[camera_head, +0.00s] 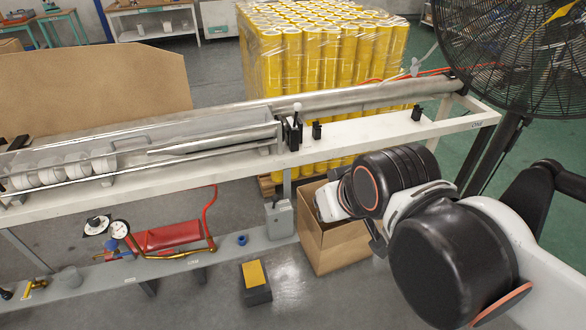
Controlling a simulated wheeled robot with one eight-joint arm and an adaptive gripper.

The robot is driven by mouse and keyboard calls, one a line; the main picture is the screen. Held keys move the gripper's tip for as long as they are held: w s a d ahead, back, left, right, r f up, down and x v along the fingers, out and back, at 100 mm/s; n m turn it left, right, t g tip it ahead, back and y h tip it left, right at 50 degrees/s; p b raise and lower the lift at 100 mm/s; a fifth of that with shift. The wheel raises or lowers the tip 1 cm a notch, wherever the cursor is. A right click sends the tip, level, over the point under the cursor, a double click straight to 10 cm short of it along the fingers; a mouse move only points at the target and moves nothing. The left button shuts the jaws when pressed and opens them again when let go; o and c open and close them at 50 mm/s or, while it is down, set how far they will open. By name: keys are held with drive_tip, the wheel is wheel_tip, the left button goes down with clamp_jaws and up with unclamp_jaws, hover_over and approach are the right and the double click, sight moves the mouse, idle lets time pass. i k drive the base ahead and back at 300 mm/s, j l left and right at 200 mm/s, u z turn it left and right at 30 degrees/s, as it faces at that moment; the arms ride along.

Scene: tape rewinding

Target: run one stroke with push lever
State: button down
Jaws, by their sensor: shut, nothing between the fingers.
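A small upright lever with a pale knob (297,107) stands on a black bracket (292,132) at the front edge of the white machine bench, near the middle of the head view. I take this to be the push lever. My arm reaches in from the right. The dark end of my gripper (378,242) shows partly below the arm links, over the cardboard box area. It is shut and holds nothing, and is apart from the lever, to its right and lower in the picture. Much of my gripper is hidden behind my arm.
The bench (375,129) carries a long metal tube (350,97) and white rolls (65,167) at left. Yellow rolls (330,55) stand behind, a black fan (520,50) at right. An open cardboard box (325,245) and a black-yellow block (255,283) lie below.

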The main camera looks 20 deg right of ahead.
sight(275, 198)
drive_tip(key=i+j, duration=0.1)
drive_tip(key=j, duration=0.3)
drive_tip(key=i+j, duration=0.15)
drive_tip(key=j, duration=0.2)
drive_tip(key=i+j, duration=0.1)
drive_tip(key=j, duration=0.3)
drive_tip(key=i+l, duration=0.1)
drive_tip(key=j, duration=0.1)
drive_tip(key=k+z, duration=0.05)
